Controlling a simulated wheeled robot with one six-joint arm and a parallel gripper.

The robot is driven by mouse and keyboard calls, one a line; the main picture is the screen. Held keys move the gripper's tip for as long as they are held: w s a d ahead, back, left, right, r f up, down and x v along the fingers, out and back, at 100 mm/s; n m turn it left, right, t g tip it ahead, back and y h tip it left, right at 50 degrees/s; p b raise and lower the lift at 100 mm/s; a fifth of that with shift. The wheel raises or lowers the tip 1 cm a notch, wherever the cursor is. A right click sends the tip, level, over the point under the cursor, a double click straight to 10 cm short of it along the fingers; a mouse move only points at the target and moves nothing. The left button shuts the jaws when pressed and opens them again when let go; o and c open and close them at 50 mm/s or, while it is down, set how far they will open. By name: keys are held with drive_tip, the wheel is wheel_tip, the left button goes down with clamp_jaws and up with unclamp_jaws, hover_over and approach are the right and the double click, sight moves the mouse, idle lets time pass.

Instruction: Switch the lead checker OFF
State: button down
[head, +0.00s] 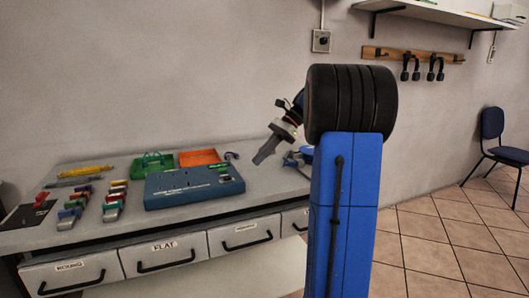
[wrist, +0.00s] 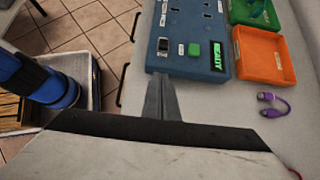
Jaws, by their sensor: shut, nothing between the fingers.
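The lead checker (head: 195,187) is a blue box lying on the bench, with sockets on its top face. In the wrist view its near end (wrist: 185,20) carries a lit green display (wrist: 217,56) that seems to read READY, a green button (wrist: 194,49) and a small pale-framed switch (wrist: 163,46). I cannot tell the switch's position. My gripper (head: 259,159) is shut and empty, above the bench to the right of the checker. In the wrist view the gripper's fingertips (wrist: 161,78) show just below the switch; contact cannot be told.
A green tray (head: 152,163) and an orange tray (head: 199,157) stand behind the checker. A purple cable (wrist: 273,103) lies beside the orange tray. Several coloured connectors (head: 114,200) lie to the left. Labelled drawers (head: 165,254) run under the bench (head: 240,205) front.

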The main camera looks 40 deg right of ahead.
sight(238, 179)
drive_tip(key=x, duration=0.4)
drive_tip(key=shift+a+f, duration=0.3)
drive_tip(key=a, duration=0.1)
drive_tip(key=w+a, duration=0.1)
drive_tip(key=a, duration=0.1)
drive_tip(key=shift+f, duration=0.1)
drive_tip(key=shift+w+a, duration=0.15)
drive_tip(key=shift+a, duration=0.3)
drive_tip(key=shift+a, duration=0.15)
drive_tip(key=shift+w+a+r+h, duration=0.1)
drive_tip(key=shift+a+r+h, duration=0.15)
drive_tip(key=shift+a+h, duration=0.2)
drive_tip(key=shift+d+f, duration=0.1)
drive_tip(key=shift+d, duration=0.1)
drive_tip(key=shift+r, duration=0.8)
